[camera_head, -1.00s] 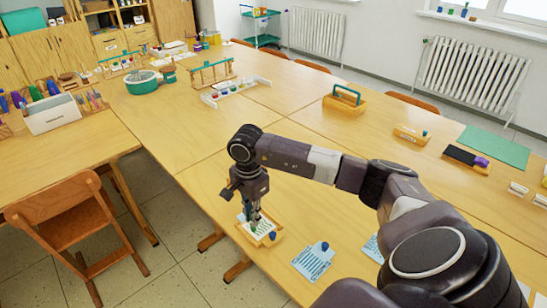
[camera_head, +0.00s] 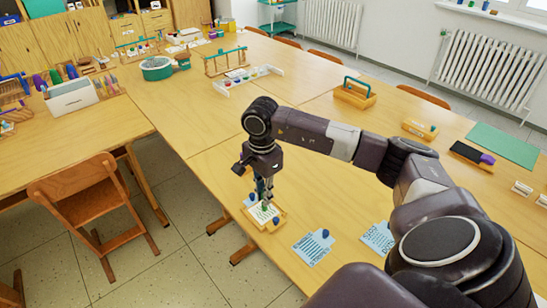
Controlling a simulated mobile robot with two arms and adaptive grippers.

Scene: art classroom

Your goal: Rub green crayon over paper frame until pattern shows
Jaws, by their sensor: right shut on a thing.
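The paper frame (camera_head: 275,223) is a small wooden frame with white paper, lying near the front edge of the table. My right gripper (camera_head: 264,197) points down over it and is shut on the green crayon (camera_head: 264,207). The crayon's lower end is at the paper, but I cannot tell whether it touches. Any pattern on the paper is too small to make out. My left gripper is not in view.
A light blue patterned sheet with a blue knob (camera_head: 311,248) lies right of the frame, and another sheet (camera_head: 378,238) lies farther right. A white rack (camera_head: 248,81) stands farther back. The mid-table (camera_head: 215,120) is clear. A wooden chair (camera_head: 90,200) stands at left.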

